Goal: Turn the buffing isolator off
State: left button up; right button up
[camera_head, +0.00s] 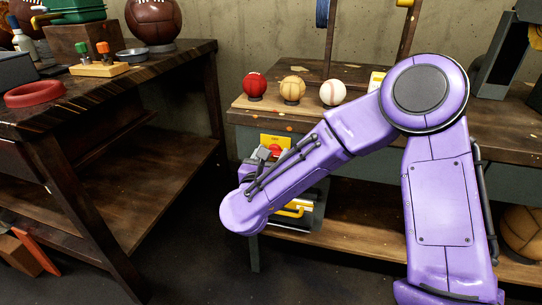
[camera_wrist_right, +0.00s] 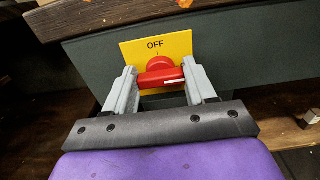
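The buffing isolator is a yellow plate (camera_wrist_right: 182,45) marked OFF at its top, with a red knob (camera_wrist_right: 160,73). It sits on the front of the right-hand bench; the plate (camera_head: 270,139) and knob (camera_head: 275,150) also show in the head view. The knob's bar lies roughly level, with its white line toward the right, not up at OFF. My right gripper (camera_wrist_right: 159,82) has its fingers apart, one on each side of the knob. The right finger looks very close to the bar's end; I cannot tell whether it touches. My left gripper is out of view.
The right bench (camera_head: 460,137) carries a red ball (camera_head: 254,84), a tan ball (camera_head: 293,89) and a white baseball (camera_head: 332,93) above the isolator. The left bench (camera_head: 130,78) holds a red ring (camera_head: 34,94). Dark floor lies between the benches.

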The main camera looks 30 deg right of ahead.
jog(key=shift+n, duration=0.4)
jog(key=shift+w+a+f+n+p, duration=0.15)
jog(key=shift+n+p, duration=2.7)
jog(key=shift+n, duration=1.45)
jog(key=shift+s+f+n+p, duration=0.15)
jog(key=shift+n+p, duration=2.65)
jog(key=shift+n, duration=1.5)
jog(key=shift+w, duration=0.1)
jog(key=shift+f, duration=0.1)
jog(key=o, duration=1)
jog(key=shift+o, duration=0.2)
jog(key=v, duration=1)
jog(key=shift+s+a, duration=0.2)
jog(key=shift+s, duration=0.05)
